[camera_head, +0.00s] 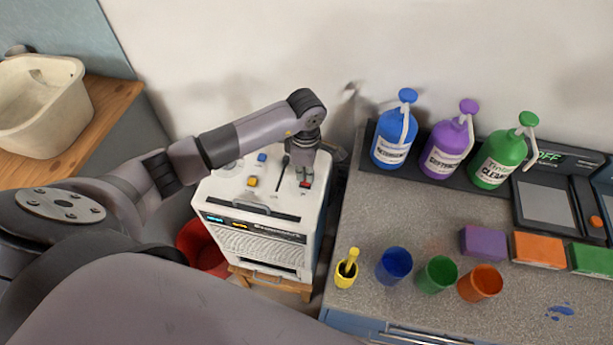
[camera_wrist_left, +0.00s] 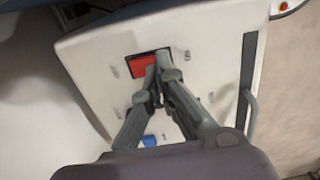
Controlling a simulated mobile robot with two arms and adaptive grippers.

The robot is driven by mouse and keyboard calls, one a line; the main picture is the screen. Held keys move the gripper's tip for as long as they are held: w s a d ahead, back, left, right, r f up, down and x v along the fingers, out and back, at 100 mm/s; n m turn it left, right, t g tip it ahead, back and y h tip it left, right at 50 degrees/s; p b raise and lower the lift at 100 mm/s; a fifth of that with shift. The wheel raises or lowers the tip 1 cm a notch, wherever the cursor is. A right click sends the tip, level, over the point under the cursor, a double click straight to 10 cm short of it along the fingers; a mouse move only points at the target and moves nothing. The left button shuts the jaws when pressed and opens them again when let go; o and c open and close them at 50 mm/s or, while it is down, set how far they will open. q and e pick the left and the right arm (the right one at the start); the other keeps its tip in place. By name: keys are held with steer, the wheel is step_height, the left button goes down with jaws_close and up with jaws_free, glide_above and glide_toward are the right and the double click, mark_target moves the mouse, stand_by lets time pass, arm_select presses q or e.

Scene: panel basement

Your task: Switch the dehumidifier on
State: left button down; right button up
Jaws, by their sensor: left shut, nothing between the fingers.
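The dehumidifier (camera_head: 262,238) is a white box on a small wooden stand, with a lit display strip on its front and controls on its top. Its top panel also shows in the left wrist view (camera_wrist_left: 205,60). On the top are a blue button (camera_head: 262,157), a yellow button (camera_head: 252,182), a dark lever (camera_head: 283,170) and a red switch (camera_head: 305,184). The red switch shows in the left wrist view (camera_wrist_left: 143,66), beside the fingertips. My left gripper (camera_head: 304,174) is shut and empty, pointing down at the switch; I cannot tell whether it touches. My right gripper is not in view.
A counter (camera_head: 350,310) stands right of the dehumidifier, with blue (camera_head: 393,150), purple (camera_head: 449,146) and green (camera_head: 501,157) bottles, cups and sponges. A red bucket (camera_head: 199,246) is at the dehumidifier's left. A cream basin (camera_head: 40,110) stands on a wooden top at far left.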

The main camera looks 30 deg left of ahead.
arm_select(q)
steer(key=shift+f+b, duration=0.6)
steer(key=shift+f, duration=0.15)
steer(key=shift+r, duration=0.1)
steer(key=shift+r+p, duration=1.95)
steer(key=shift+r, duration=1.5)
